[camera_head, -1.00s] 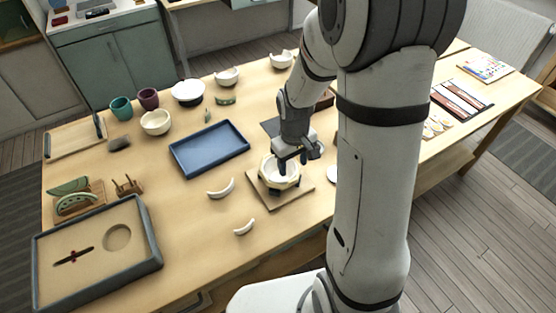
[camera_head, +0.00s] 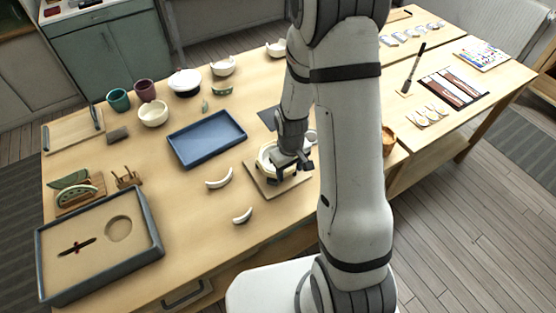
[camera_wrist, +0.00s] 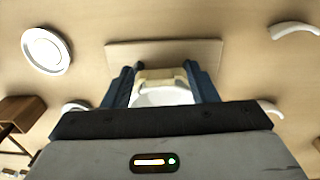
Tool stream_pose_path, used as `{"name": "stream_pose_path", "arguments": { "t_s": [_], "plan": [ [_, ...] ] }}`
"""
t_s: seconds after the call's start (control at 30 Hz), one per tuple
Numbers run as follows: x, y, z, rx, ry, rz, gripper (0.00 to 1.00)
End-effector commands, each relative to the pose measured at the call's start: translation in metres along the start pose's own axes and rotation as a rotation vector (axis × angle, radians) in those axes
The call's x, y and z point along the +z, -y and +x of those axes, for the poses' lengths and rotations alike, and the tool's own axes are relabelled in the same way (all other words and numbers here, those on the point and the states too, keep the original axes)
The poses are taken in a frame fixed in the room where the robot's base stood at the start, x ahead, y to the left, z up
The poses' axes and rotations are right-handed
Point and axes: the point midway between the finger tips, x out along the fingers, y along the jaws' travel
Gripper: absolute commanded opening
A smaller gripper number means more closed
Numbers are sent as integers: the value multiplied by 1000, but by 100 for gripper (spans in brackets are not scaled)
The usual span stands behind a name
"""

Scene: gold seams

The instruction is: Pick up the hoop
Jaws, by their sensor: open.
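A pale yellowish band, which seems to be the hoop (camera_head: 263,164), sits around a white bowl on a square wooden board (camera_head: 274,204). In the wrist view the band (camera_wrist: 161,76) shows between my two dark fingers, with the white bowl (camera_wrist: 162,97) nearer the palm. My gripper (camera_head: 291,172) is open over the band and bowl and hides much of them. In the wrist view a finger of my gripper (camera_wrist: 162,84) stands on each side of the band. I cannot tell whether the fingers touch it.
White curved pieces (camera_head: 219,179) (camera_head: 242,216) lie left of the board. A blue tray (camera_head: 207,139) stands behind them, and a large grey-rimmed tray (camera_head: 150,210) at front left. Bowls and cups line the back. The wood between is mostly clear.

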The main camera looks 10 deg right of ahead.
Motion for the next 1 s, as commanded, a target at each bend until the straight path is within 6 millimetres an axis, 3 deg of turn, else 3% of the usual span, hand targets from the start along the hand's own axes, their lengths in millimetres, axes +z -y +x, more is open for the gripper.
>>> {"name": "stream_pose_path", "arguments": {
  "t_s": [0.07,0.67,1.0],
  "plan": [
    [0,0,0,0,0,0,51],
    [0,1,0,0,0,-1,2],
    [-1,1,-6,0,0,-1,1]
  ]
}}
